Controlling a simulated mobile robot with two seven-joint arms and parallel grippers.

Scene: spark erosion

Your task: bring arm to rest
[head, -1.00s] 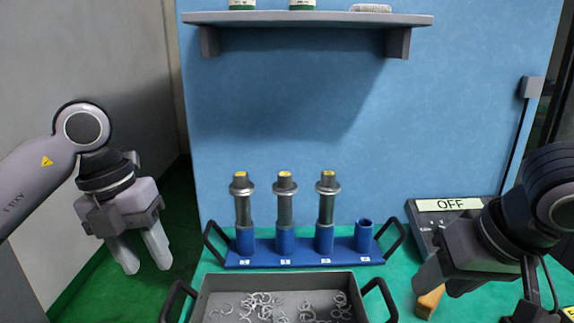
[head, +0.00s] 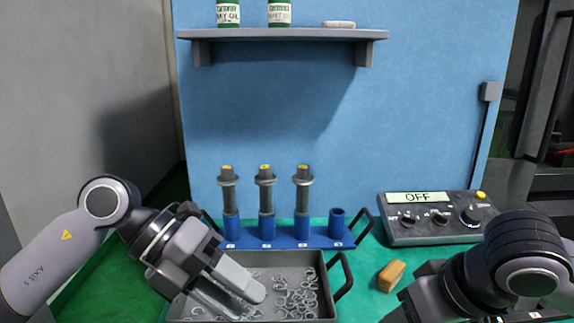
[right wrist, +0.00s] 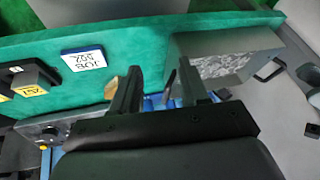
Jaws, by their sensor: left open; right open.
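My left gripper (head: 250,298) reaches in from the left in the head view. Its fingers are apart and empty, in front of the left part of the grey tray (head: 328,285); whether they touch it I cannot tell. My right arm stands at the lower right of the head view, and its fingertips are not clear there. In the right wrist view my right gripper (right wrist: 158,72) has its two dark fingers apart with nothing held between them, above the green table (right wrist: 150,45).
A blue rack (head: 312,242) holds three upright tool holders; its right socket is empty. A control box (head: 435,225) reads OFF. A tan block (head: 391,276) lies near my right arm. A shelf (head: 285,34) carries two cans. A blue-edged card (right wrist: 83,58) lies on the table.

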